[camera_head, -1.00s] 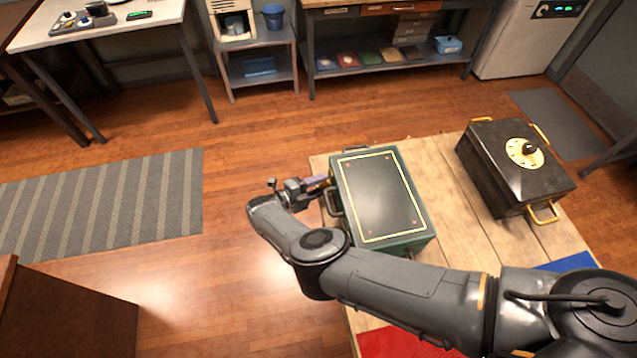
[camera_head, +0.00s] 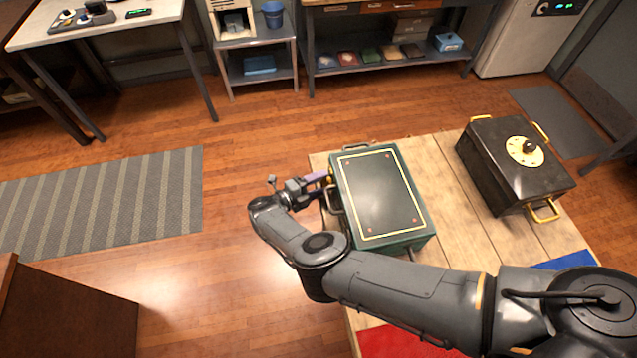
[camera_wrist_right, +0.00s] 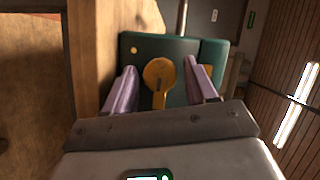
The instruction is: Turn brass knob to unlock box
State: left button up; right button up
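A dark green box (camera_head: 407,243) with a yellow-lined black lid sits closed on the wooden table. The brass knob (camera_wrist_right: 158,72) is on its green end face, a round plate with a bar pointing down in the right wrist view. My right gripper (camera_head: 322,180) is at the box's left side in the head view. In the right wrist view its two purple fingers (camera_wrist_right: 160,69) are open, one on each side of the knob, with gaps visible between. Whether the fingertips reach past the knob's face is hard to tell. My left gripper is not in view.
A black box (camera_head: 500,175) with a brass dial and handles stands to the right on the pale table (camera_head: 455,235). Red and blue mats (camera_head: 385,343) lie at the table's near end. Open floor lies left of the table.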

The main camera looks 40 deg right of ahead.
jog(key=shift+o, duration=0.3)
jog(key=w+a+r+b, duration=0.1)
jog(key=a+b, duration=0.1)
jog(key=a, duration=0.8)
jog(key=shift+w+a+r, duration=0.15)
jog(key=shift+a+r, duration=0.1)
jog(key=shift+a, duration=0.05)
dwell(0.4)
